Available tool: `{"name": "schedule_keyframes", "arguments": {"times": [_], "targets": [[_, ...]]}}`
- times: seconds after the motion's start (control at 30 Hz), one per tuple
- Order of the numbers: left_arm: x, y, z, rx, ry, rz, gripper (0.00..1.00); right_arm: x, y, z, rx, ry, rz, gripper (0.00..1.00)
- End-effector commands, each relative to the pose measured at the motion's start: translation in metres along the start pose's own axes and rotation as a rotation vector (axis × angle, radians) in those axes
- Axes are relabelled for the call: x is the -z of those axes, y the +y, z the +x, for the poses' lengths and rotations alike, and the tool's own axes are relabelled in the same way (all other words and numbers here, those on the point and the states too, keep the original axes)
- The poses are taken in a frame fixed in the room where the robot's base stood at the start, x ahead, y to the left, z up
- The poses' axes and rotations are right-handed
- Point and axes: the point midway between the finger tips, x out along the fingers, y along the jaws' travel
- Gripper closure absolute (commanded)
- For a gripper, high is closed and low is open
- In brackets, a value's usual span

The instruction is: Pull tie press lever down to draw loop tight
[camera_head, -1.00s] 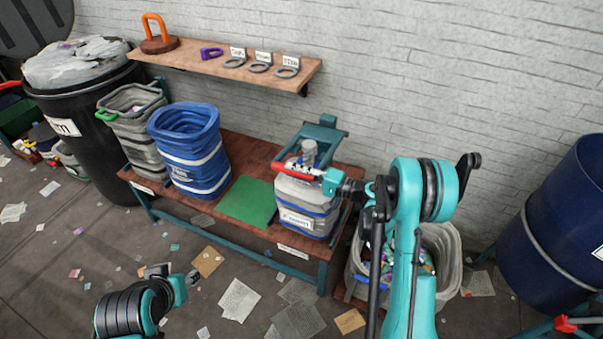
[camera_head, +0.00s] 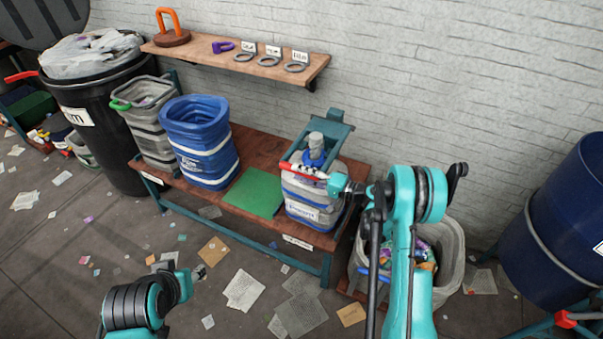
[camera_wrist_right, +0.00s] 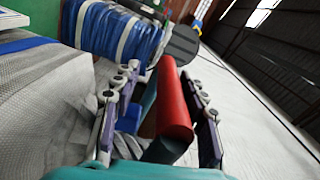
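The tie press (camera_head: 331,128) is a teal frame on the wooden bench, with a red-gripped lever (camera_head: 300,170) at its front. A grey bag with blue bands (camera_head: 312,197) and a white label stands under it. Its gathered neck rises through the press, with a blue loop (camera_head: 315,157) around it. My right gripper (camera_head: 326,180) is at the lever's right end. In the right wrist view, the red lever grip (camera_wrist_right: 175,105) lies between its two fingers, which close around it; finger contact is partly hidden. My left gripper (camera_head: 183,282) is low at front left, its fingers unclear.
A green mat (camera_head: 254,192), a blue bag (camera_head: 203,150) and a grey bin (camera_head: 150,118) stand left on the bench. A shelf (camera_head: 220,59) with labelled rings hangs behind. A filled bin (camera_head: 452,262) stands right of the bench. Papers litter the floor.

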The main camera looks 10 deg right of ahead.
Motion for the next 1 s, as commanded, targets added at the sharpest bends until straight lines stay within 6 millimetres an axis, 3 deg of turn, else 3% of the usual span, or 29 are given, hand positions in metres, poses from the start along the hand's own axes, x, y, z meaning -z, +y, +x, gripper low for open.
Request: {"name": "schedule_keyframes", "arguments": {"times": [0.33,0.47,0.8,1.0], "targets": [[0.000,0.000,0.000,0.000,0.000,0.000,0.60,0.001,-0.001,-0.001,0.001,0.003,0.001,0.56],[0.000,0.000,0.000,0.000,0.000,0.000,0.60,0.002,-0.001,-0.009,0.001,0.006,0.001,0.56],[0.000,0.000,0.000,0.000,0.000,0.000,0.60,0.002,-0.001,-0.079,0.000,0.008,0.001,0.56],[0.000,0.000,0.000,0.000,0.000,0.000,0.60,0.001,-0.001,-0.111,0.000,0.006,0.001,0.56]]}}
